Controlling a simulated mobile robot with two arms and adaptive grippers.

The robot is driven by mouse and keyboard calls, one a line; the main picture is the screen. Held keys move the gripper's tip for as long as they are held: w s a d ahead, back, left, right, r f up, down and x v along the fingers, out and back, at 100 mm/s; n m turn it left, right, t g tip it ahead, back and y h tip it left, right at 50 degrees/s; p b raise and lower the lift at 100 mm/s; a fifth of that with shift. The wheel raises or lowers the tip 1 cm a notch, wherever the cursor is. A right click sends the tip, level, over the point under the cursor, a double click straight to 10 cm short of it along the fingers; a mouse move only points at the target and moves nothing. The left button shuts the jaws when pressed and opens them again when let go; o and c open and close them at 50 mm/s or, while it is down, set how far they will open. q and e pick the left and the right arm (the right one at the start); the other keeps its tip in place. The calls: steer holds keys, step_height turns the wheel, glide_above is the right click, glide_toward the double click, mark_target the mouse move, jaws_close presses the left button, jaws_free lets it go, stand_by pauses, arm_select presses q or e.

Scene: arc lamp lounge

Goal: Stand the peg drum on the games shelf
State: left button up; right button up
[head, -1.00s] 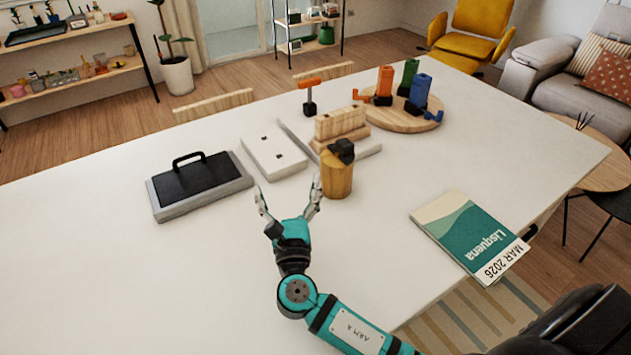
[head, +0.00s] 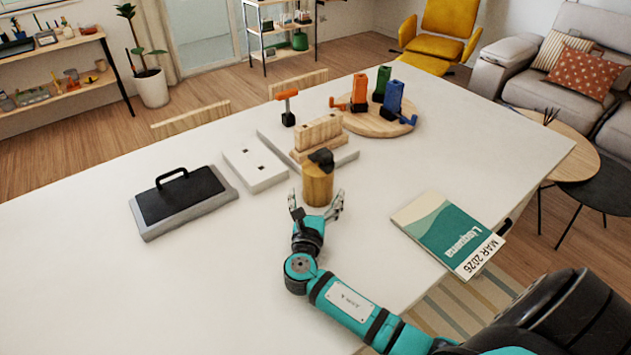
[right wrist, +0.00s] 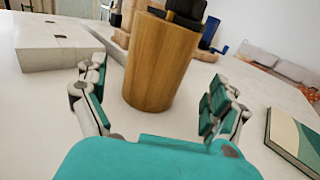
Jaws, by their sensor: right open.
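A wooden cylinder with a black knob on top, which I take as the peg drum (head: 316,186), stands upright on the white table (head: 120,300). My right gripper (head: 317,207) is open on the near side of it. In the right wrist view the drum (right wrist: 160,62) stands between the two spread fingers of the gripper (right wrist: 157,95), with a visible space on each side. Two shelf units show behind the table, one at the left (head: 68,92) and one at the back (head: 283,52); I cannot tell which is the games shelf. My left gripper is not in view.
A black-topped case (head: 180,202) and a white slab (head: 255,169) lie left of the drum. A wooden block stand (head: 318,133) is close behind it. A round board (head: 375,124) holds coloured pieces. A calendar (head: 447,235) lies right. The front left table is clear.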

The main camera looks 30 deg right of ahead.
steer(key=shift+w+d+r, duration=0.2)
steer(key=shift+w+d, duration=0.2)
steer(key=shift+w, duration=0.05)
steer(key=p+x, duration=0.1)
steer(key=x, duration=0.2)
steer(key=shift+w+d+r+p, duration=0.15)
steer(key=shift+w+p, duration=0.05)
steer(key=shift+p, duration=0.1)
steer(key=shift+w+d, duration=0.25)
steer(key=shift+w, duration=0.1)
steer(key=shift+c, duration=1.1)
steer(key=c, duration=1.1)
steer(key=shift+c, duration=1.3)
steer(key=shift+r, duration=0.15)
